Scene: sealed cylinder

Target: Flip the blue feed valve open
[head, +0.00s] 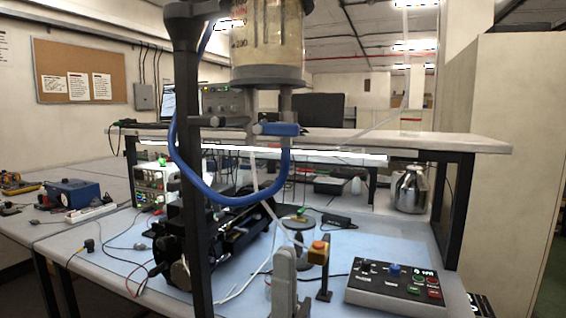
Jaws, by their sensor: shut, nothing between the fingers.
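The blue feed valve handle (277,129) sits on the short vertical pipe under a clear cylinder (268,40) with a grey base. The handle lies level, crosswise to the pipe. A blue hose (230,200) runs from below the valve, loops down and left, then rises behind a dark post. My gripper (285,256) seems to be the grey part at the bottom centre, well below the valve and apart from it. It looks shut and empty; its fingers are hard to make out.
The dark upright post (190,170) stands left of the valve. A control box with coloured buttons (398,284) and a yellow-orange block on a black post (318,252) are at lower right. Black equipment (225,240) and cables lie on the bench. A raised shelf (430,142) runs behind.

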